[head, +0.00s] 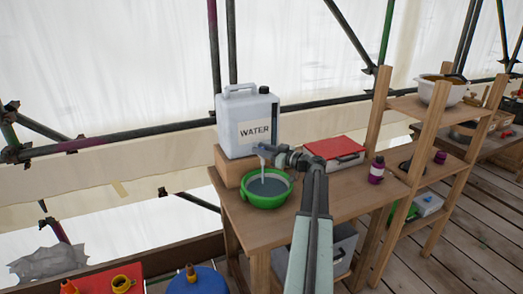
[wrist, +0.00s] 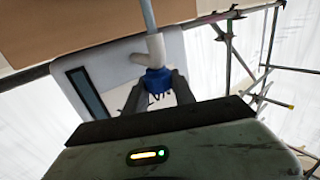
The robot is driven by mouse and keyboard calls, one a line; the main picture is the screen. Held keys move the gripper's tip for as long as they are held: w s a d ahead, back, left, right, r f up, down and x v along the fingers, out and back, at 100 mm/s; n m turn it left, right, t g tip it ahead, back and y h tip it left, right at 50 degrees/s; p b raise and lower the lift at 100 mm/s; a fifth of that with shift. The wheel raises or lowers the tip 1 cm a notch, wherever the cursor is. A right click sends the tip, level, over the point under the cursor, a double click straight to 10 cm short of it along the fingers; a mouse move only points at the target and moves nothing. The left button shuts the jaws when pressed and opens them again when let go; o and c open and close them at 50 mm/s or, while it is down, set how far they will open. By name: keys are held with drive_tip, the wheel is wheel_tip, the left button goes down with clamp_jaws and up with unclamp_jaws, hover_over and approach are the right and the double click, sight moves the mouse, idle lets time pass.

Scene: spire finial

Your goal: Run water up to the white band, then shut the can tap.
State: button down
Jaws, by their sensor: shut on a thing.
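The white water can (head: 248,118) labelled WATER stands on a wooden block (head: 233,166) on the bench. Its tap spout (head: 265,153) points down over a green bowl (head: 266,199). A thin stream runs from the spout into the bowl, where grey water (head: 268,184) shows. I cannot make out a white band inside the bowl. My gripper (head: 284,157) is at the tap, reaching from the right. In the wrist view, which is upside down, my gripper (wrist: 157,88) is shut on the blue tap knob (wrist: 155,79). The stream (wrist: 148,14) shows there too.
A red-topped case (head: 335,149) and a purple bottle (head: 376,170) stand to the right on the bench (head: 318,200). A wooden shelf (head: 440,108) with a white bowl (head: 442,90) rises further right. A blue round thing (head: 190,281) is at the lower left.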

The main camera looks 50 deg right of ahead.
drive_tip(key=n+g+y, duration=0.1)
drive_tip(key=y, duration=0.1)
drive_tip(key=n+g+y, duration=0.1)
drive_tip(key=n+y, duration=0.2)
drive_tip(key=y, duration=0.1)
drive_tip(key=shift+w+d+n+g+y, duration=0.15)
drive_tip(key=shift+d+n+g+y, duration=0.15)
drive_tip(key=shift+g, duration=0.1)
drive_tip(key=shift+a+n+g+y, duration=0.15)
drive_tip(key=shift+n+g+y, duration=0.85)
drive_tip(key=shift+y, duration=0.1)
drive_tip(key=shift+a+n+g+y, duration=0.1)
drive_tip(key=shift+n+g+y, duration=0.8)
drive_tip(key=shift+g+y, duration=0.15)
drive_tip(key=shift+y, duration=0.25)
drive_tip(key=c, duration=1)
unclamp_jaws()
drive_tip(key=shift+c, duration=0.2)
